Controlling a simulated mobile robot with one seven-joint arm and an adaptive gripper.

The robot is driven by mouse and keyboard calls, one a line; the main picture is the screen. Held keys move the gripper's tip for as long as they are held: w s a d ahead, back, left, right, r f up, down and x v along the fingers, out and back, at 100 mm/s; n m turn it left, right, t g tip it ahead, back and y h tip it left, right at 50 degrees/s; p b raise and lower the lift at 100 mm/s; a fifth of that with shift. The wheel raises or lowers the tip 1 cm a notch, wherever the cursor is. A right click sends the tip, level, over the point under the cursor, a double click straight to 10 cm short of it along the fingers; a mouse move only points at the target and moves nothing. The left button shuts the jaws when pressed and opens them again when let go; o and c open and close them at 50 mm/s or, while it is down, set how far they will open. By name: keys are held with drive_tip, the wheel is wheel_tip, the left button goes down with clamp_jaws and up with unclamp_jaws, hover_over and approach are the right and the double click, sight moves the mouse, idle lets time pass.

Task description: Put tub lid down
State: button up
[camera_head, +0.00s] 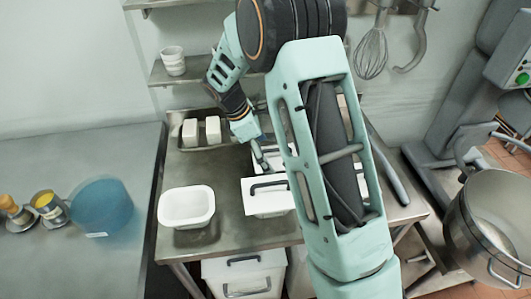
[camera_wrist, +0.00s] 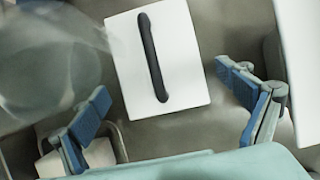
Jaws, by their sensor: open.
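The tub lid (camera_wrist: 185,60), a flat white rectangle with a black bar handle, lies handle up on a grey surface in the wrist view. My gripper (camera_wrist: 168,102) is open, with its blue-padded fingers apart on either side of the lid and nothing between them. I cannot tell the height gap from fingers to handle. In the head view my gripper (camera_head: 262,155) is over the back middle of the metal table, and my arm hides much of the lid there. An open white tub (camera_head: 187,220) stands at the table's front left.
A white tub with a black-handled lid (camera_head: 268,203) stands in front of my gripper. A tray (camera_head: 205,145) with two white blocks is at the back left. A blurred grey translucent shape (camera_wrist: 45,60) fills the wrist view's upper left. A steel kettle (camera_head: 480,235) stands right.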

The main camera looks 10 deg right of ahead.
drive_tip(key=shift+r, duration=0.15)
drive_tip(key=v, duration=1.2)
drive_tip(key=shift+r, duration=0.1)
